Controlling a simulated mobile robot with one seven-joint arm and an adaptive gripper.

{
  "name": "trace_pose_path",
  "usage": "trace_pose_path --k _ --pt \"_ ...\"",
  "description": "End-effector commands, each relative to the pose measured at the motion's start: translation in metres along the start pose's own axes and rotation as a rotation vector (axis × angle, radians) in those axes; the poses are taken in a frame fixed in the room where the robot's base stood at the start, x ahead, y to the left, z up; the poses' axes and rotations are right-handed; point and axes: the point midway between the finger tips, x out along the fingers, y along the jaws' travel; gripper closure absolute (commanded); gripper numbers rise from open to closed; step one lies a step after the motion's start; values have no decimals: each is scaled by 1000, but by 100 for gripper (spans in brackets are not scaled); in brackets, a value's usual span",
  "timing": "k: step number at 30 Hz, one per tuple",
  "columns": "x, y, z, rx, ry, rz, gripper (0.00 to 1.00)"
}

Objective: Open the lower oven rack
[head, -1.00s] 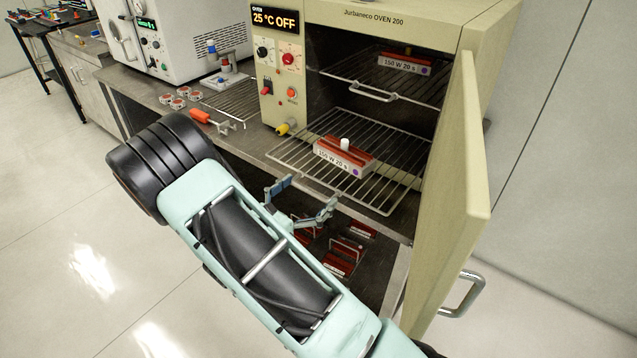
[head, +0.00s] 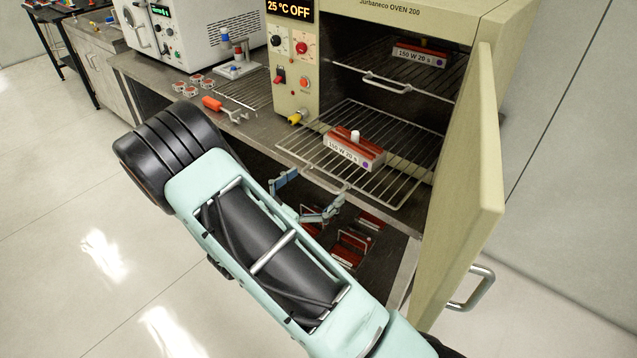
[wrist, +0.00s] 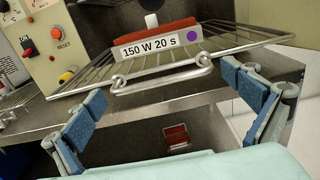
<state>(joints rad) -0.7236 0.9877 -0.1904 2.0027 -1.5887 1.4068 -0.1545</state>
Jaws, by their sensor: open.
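The lower oven rack (head: 405,178) is a wire shelf that sticks partly out of the open oven. It also shows in the wrist view (wrist: 235,42), with its wire handle (wrist: 160,80) at the front edge. My gripper (head: 304,196) is open and empty just in front of and below the rack. In the wrist view my gripper (wrist: 162,88) has its blue-padded fingers spread to either side of the handle, and neither seems to touch it. A red-and-white block labelled 150 W 20 s (head: 352,153) sits on the rack. My arm hides part of the scene below.
The oven door (head: 465,190) stands open at the right. The upper rack handle (head: 387,83) shows above, with another labelled block (head: 420,54). Red items (head: 350,246) lie on a shelf below. An orange-handled tool (head: 212,104) lies on the counter at left.

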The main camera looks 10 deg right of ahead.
Motion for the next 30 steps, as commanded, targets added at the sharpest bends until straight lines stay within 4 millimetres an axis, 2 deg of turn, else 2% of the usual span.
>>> trace_pose_path --k 9,15,21,30 --pt "-66 1 0 -1 1 7 0" --pt "-99 0 0 -1 1 4 0" --pt "-112 0 0 -1 0 1 0" --pt "-112 0 0 -1 0 1 0"
